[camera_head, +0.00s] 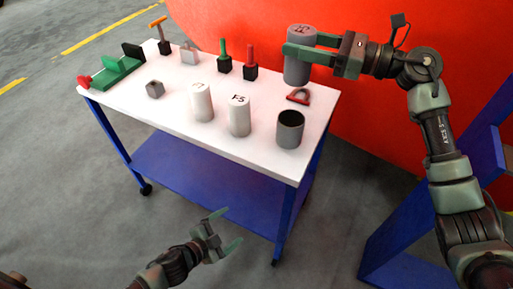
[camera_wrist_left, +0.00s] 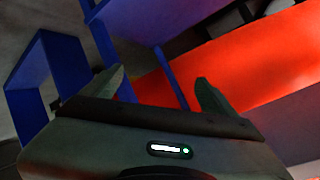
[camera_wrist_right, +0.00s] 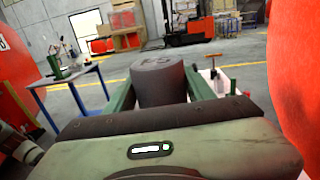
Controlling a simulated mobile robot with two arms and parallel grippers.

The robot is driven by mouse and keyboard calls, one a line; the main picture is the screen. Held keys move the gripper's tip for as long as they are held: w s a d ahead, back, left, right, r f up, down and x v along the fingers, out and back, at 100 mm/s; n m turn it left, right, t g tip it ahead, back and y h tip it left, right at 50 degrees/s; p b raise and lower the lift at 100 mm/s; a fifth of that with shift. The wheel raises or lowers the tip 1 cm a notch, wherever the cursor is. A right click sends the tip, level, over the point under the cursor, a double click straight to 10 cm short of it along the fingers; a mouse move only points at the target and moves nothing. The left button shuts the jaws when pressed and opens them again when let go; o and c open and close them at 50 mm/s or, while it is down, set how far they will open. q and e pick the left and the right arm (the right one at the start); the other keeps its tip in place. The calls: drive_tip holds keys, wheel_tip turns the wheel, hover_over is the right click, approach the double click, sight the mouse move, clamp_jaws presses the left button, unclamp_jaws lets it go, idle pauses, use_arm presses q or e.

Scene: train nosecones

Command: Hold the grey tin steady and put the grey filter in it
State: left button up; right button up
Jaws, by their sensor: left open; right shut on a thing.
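The grey tin (camera_head: 290,129) stands upright on the white table near its right front corner, with its dark open top facing up. My right gripper (camera_head: 290,48) is shut on the grey filter (camera_head: 297,70), a cylinder with dark lettering on its top. It holds the filter upright at the table's back right, behind the tin. The filter also shows between the fingers in the right wrist view (camera_wrist_right: 158,80). My left gripper (camera_head: 226,226) is open and empty, low in front of the table and away from the tin. No filter or tin shows in the left wrist view.
Two white cylinders (camera_head: 239,116) stand left of the tin on the table (camera_head: 165,118). A red shackle-shaped piece (camera_head: 298,96) lies just behind the tin. A grey nut (camera_head: 155,90), green- and red-handled tools (camera_head: 250,62) and a green holder (camera_head: 117,70) are further left.

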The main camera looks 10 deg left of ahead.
drive_tip(key=shift+r, duration=0.1)
use_arm(q)
drive_tip(key=s+d+r+m+h, duration=0.2)
drive_tip(key=d+r+h, duration=0.15)
drive_tip(key=r, duration=0.35)
drive_tip(key=s+d+r+m+g+h, duration=0.1)
drive_tip(key=d+r+m+h, duration=0.15)
drive_tip(key=d+r, duration=0.4)
drive_tip(key=s+d+r+m+h, duration=0.2)
drive_tip(key=d+r+m, duration=0.1)
drive_tip(key=r, duration=0.6)
use_arm(e)
drive_tip(key=shift+s, duration=0.1)
use_arm(q)
drive_tip(key=n+t+y, duration=0.2)
drive_tip(key=n+t, duration=0.2)
drive_tip(key=n, duration=0.9)
approach(298, 122)
drive_tip(key=v, duration=0.5)
drive_tip(key=shift+s+d, duration=0.2)
drive_tip(key=shift+s, duration=0.1)
drive_tip(key=shift+w+r, duration=0.15)
drive_tip(key=shift+w, duration=0.15)
drive_tip(key=x, duration=1.1)
drive_tip(key=shift+w+d, duration=0.1)
drive_tip(key=shift+w, duration=0.25)
